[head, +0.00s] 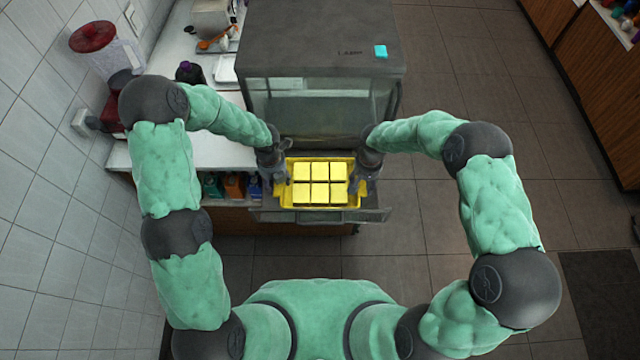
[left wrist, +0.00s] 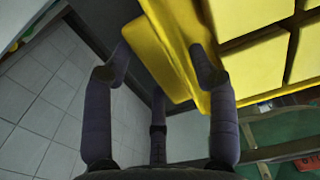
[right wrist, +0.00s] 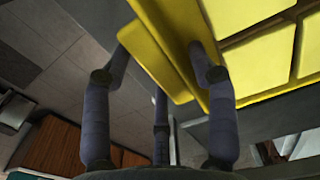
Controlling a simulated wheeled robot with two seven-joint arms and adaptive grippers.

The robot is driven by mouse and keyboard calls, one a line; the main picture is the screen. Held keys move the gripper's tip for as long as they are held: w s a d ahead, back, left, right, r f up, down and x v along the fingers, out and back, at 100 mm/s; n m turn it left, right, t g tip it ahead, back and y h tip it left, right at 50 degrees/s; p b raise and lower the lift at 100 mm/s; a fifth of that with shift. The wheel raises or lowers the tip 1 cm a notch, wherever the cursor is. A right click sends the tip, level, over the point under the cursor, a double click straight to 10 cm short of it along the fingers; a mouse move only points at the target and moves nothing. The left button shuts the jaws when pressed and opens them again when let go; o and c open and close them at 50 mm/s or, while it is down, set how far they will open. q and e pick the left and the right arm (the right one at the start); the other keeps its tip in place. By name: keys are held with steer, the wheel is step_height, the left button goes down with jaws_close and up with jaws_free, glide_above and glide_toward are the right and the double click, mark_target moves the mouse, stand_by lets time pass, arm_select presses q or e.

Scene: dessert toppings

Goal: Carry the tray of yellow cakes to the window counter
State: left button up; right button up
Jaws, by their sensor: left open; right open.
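A yellow tray (head: 320,207) holds several square yellow cakes (head: 320,182) in two rows. It sits at the front of a grey glass-fronted case, over a flat grey shelf or door (head: 373,215). My left gripper (head: 280,178) is at the tray's left end, and my right gripper (head: 362,178) is at its right end. In the left wrist view my open fingers (left wrist: 160,75) stand either side of the tray's handle (left wrist: 165,45). In the right wrist view my open fingers (right wrist: 157,65) likewise straddle the other handle (right wrist: 155,55). Whether the fingers touch the handles is unclear.
The case (head: 320,50) stands behind the tray with a small cyan item (head: 380,51) on top. A white counter (head: 215,150) on the left bears a red-lidded container (head: 93,37). Open tiled floor (head: 440,215) lies to the right, with wooden cabinets (head: 590,100) beyond.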

arm_select(q)
steer(key=shift+f, duration=0.5)
arm_select(e)
steer(key=shift+f, duration=0.55)
arm_select(q)
jaws_close()
arm_select(e)
jaws_close()
arm_select(q)
steer(key=shift+r, duration=0.25)
arm_select(e)
steer(key=shift+r, duration=0.3)
